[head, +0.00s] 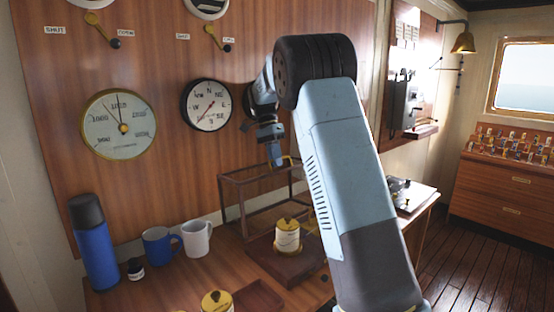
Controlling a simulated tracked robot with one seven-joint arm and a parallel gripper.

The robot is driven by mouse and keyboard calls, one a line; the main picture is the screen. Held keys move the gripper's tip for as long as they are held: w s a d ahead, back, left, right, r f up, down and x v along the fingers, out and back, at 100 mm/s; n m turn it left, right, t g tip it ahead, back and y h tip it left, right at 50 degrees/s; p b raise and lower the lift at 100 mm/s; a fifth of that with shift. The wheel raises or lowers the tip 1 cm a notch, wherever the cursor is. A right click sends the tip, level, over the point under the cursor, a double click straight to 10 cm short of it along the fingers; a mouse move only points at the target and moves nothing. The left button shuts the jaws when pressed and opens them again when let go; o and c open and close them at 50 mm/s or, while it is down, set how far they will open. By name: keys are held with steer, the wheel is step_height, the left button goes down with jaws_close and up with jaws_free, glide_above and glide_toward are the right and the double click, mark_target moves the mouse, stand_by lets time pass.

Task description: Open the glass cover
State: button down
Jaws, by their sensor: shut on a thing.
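The glass cover (246,210) is a clear box with a thin brown frame, at the middle of the head view. It looks tilted up at the back of a dark wooden base (262,250), though my arm hides its right side. A white canister with a yellow lid (287,238) stands on the base. My gripper (283,163) is at the top edge of the cover's frame, shut on it. The fingertips are small and partly hidden.
A blue bottle (94,243), a blue mug (160,246), a white mug (197,239) and a small dark jar (135,269) stand left on the counter. Another yellow-lidded canister (217,301) and a wooden tray (258,298) are in front. Gauges (118,124) hang on the wall behind.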

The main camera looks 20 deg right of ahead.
steer(key=shift+d, duration=0.2)
steer(key=c, duration=1.2)
jaws_free()
steer(key=shift+w+r, duration=0.1)
steer(key=shift+r, duration=0.4)
step_height(320, 180, up, 2)
steer(key=shift+r, duration=0.2)
steer(key=s+r, duration=0.3)
steer(key=s, duration=0.1)
steer(key=s+r, duration=0.3)
steer(key=s, duration=0.2)
steer(key=s+r, duration=0.3)
steer(key=s, duration=0.2)
steer(key=shift+a+r, duration=0.15)
steer(key=shift+r, duration=0.05)
